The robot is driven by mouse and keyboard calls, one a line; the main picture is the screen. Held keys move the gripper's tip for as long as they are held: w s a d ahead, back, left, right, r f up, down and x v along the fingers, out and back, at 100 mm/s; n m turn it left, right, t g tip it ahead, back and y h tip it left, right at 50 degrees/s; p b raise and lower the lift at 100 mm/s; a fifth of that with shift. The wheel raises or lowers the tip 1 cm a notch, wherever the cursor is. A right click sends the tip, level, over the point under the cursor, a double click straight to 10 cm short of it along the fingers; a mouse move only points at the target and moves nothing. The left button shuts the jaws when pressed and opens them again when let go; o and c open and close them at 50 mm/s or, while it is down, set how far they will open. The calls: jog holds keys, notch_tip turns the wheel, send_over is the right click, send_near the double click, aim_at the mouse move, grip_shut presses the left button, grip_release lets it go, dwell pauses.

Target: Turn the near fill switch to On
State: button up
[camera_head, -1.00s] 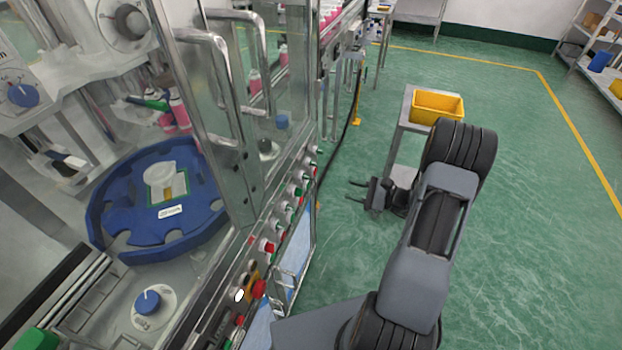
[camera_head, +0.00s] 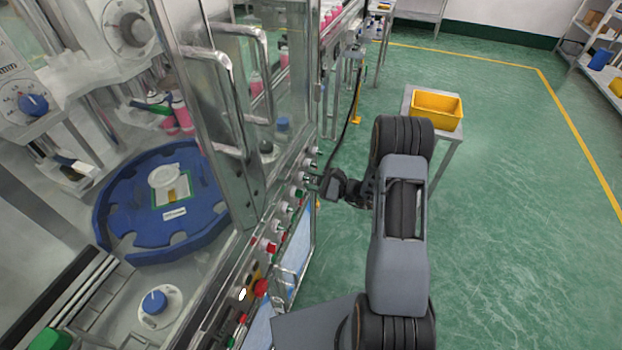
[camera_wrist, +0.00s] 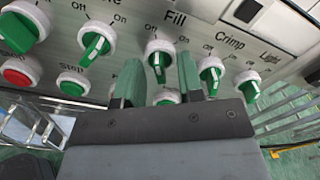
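The Fill switch (camera_wrist: 158,55) is a green knob in a white ring, under the label Fill in the wrist view. Another green knob (camera_wrist: 166,97) below is partly hidden between the fingers. In the head view my gripper (camera_head: 315,183) is at the machine's front control panel, its tips close to the row of knobs.
Green switches flank Fill, one under Crimp (camera_wrist: 211,70) and one to the left (camera_wrist: 95,42). A red button (camera_wrist: 18,72) is at far left. In the head view, glass doors with metal handles (camera_head: 225,95) stand above the panel. A yellow bin (camera_head: 437,108) sits on a side table behind my arm.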

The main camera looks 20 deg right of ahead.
jog(key=shift+a, duration=0.1)
grip_shut()
dwell(0.3)
jog(key=shift+w+m, duration=0.1)
jog(key=shift+m, duration=0.2)
jog(key=m, duration=0.5)
jog(key=shift+w+r+m, duration=0.1)
jog(key=shift+r+m, duration=0.05)
jog(key=shift+m, duration=0.15)
jog(key=m+p, duration=0.1)
jog(key=m, duration=0.4)
jog(key=shift+w+d+m+p, duration=0.1)
jog(key=shift+d+m+p, duration=0.1)
jog(key=shift+m+p, duration=0.15)
dwell(0.3)
